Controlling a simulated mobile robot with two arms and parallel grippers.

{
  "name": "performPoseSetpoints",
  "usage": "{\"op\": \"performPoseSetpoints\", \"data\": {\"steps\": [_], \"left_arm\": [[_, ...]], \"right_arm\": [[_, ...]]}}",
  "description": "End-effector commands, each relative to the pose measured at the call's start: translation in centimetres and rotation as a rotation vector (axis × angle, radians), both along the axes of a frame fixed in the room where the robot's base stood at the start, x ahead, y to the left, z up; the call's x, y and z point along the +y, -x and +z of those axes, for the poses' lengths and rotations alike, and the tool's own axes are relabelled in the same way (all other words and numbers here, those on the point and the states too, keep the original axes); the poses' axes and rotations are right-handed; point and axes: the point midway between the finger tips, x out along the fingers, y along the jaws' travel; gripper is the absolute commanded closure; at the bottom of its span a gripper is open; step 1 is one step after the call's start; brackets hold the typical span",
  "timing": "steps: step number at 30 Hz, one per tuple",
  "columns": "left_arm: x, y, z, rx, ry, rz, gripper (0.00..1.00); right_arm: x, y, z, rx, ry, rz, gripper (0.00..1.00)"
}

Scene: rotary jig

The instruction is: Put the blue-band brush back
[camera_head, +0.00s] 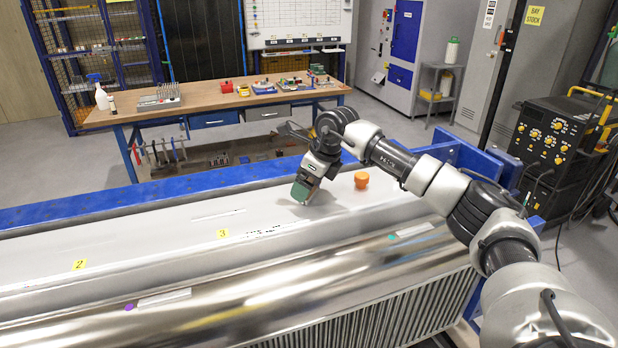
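My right gripper (303,190) points down over the pale grey top of the long jig (150,238), left of an orange knob (361,180). A small teal-grey piece shows at its tip. I cannot tell whether that is part of the fingers or something held, nor whether the tip touches the surface. I cannot make out a blue band or a brush for certain. My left gripper is out of view. Yellow labels 2 (78,264) and 3 (222,233) sit on the jig's top face.
A shiny metal cylinder (230,299) runs along the jig's near side, with a purple dot (129,307) and a teal dot (391,237). A blue beam (130,202) edges the far side. Behind stands a wooden workbench (210,102) with several small items. A black welder (557,140) stands at right.

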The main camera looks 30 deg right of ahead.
Motion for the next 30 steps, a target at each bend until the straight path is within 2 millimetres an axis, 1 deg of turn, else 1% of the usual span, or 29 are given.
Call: {"op": "performPoseSetpoints", "data": {"steps": [2, 10, 13, 14, 15, 21, 24, 25, 28, 30], "left_arm": [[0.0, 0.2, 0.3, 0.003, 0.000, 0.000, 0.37], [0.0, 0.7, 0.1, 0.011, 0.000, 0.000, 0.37], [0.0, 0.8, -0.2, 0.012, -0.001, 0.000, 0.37], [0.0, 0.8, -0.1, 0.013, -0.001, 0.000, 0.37], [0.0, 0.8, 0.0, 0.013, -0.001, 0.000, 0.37], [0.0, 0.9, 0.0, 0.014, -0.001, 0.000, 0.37], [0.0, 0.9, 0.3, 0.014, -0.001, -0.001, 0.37], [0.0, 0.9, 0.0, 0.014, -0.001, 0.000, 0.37], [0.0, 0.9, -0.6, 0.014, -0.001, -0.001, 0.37], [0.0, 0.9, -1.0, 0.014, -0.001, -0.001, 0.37]], "right_arm": [[0.0, 0.0, -0.3, -0.001, 0.000, 0.000, 0.32], [0.0, 0.0, -0.6, -0.002, 0.000, 0.001, 0.32], [0.0, 0.0, -1.0, -0.002, 0.000, 0.001, 0.32], [0.0, 0.0, -0.8, -0.002, 0.000, 0.001, 0.05], [0.0, 0.0, -0.8, -0.002, 0.001, 0.001, 0.00], [0.0, 0.0, -0.7, -0.002, 0.001, 0.001, 0.00], [0.0, 0.0, -0.2, -0.002, 0.000, 0.001, 0.00], [-0.1, 0.1, -0.1, -0.004, 0.000, 0.000, 0.00], [-0.4, 0.5, 1.1, -0.005, 0.001, 0.002, 0.00], [-0.7, 1.0, 2.3, -0.008, 0.001, 0.000, 0.00]]}}
